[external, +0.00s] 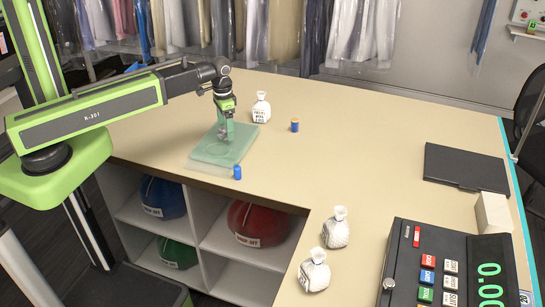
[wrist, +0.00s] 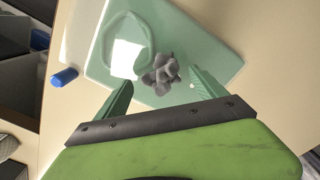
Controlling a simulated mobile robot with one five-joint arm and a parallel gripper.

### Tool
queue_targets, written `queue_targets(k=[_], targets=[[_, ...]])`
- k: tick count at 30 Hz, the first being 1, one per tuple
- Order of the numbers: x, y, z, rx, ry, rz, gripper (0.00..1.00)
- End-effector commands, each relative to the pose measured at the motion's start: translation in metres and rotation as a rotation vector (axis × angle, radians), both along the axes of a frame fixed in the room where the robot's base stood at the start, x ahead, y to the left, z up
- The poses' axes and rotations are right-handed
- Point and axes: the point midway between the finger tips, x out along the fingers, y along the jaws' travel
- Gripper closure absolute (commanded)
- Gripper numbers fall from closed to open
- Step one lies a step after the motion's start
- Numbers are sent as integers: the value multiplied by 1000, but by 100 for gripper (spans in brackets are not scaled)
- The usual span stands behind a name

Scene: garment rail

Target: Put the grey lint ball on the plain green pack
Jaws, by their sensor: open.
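The grey lint ball (wrist: 161,74) is a lumpy dark grey clump in the wrist view. It lies on the plain green pack (wrist: 203,42), a pale green flat pack with a glossy highlight. In the external view the pack (external: 213,153) lies near the left edge of the counter. My gripper (wrist: 157,88) is open, its two green fingers apart on either side of the ball and not closed on it. In the external view my gripper (external: 226,138) points down over the pack and hides much of the ball.
A blue spool (external: 237,172) stands close to the pack's lower right corner; another blue spool (external: 295,125) stands farther right. A white tied bag (external: 261,107) stands behind. Two more white bags (external: 336,228) and a till (external: 452,265) are at lower right. The counter's middle is clear.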

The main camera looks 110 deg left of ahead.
Motion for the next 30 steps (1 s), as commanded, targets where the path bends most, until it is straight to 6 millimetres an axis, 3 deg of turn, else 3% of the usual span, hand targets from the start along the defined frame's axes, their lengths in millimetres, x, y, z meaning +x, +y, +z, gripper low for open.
queue_targets(k=[1,3,12,26,29,30], targets=[[0,0,20,0,0,0,19],[0,0,36,0,0,0,19],[0,0,97,0,0,0,19],[4,-4,100,0,0,-8,19],[34,-37,100,-1,-1,-66,19],[54,-61,100,-1,0,-109,19]])
